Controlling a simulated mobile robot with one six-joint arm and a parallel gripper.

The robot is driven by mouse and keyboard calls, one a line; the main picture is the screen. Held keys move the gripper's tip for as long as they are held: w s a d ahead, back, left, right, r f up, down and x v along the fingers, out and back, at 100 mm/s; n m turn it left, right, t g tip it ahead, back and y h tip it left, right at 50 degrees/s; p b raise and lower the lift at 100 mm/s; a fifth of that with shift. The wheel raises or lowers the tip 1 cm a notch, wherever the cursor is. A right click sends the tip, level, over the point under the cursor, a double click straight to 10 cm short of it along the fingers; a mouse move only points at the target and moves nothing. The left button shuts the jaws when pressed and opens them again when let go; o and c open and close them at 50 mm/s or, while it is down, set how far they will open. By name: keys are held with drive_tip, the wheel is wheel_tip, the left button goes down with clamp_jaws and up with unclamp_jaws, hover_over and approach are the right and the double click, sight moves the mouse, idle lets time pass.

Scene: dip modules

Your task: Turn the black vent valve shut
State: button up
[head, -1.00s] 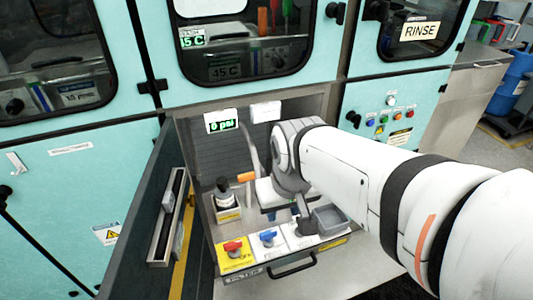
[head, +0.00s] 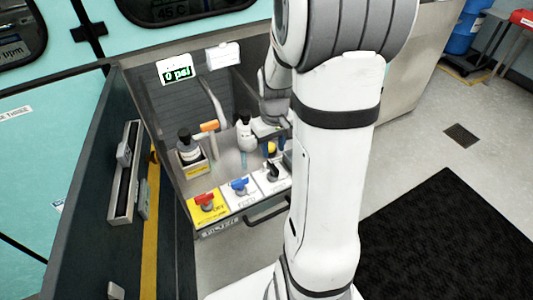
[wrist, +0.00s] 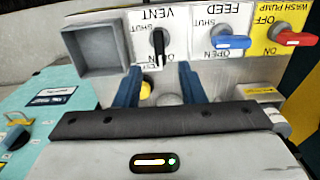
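The black vent valve (wrist: 158,45) sits on a white plate marked VENT, SHUT and OPEN, seen upside down in the wrist view. Its handle points toward the OPEN label. The valve also shows in the head view (head: 272,171), partly crowded by my arm. My gripper (wrist: 160,70) has two blue fingers spread apart, with the handle's end near the gap between their tips. No contact is visible. In the head view the gripper (head: 270,146) is just behind the valve, partly hidden by my arm.
The blue feed valve (wrist: 231,42) and red wash pump valve (wrist: 293,39) sit beside the vent. A grey tray (wrist: 97,48) is on its other side. A bottle (head: 189,148) and orange-handled pipe (head: 209,126) stand behind. An open door (head: 95,185) flanks the left.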

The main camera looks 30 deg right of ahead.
sight(273, 165)
wheel_tip(273, 165, down, 8)
drive_tip(key=shift+r+b, duration=0.1)
drive_tip(key=shift+b, duration=0.3)
drive_tip(key=shift+c, duration=0.3)
clamp_jaws()
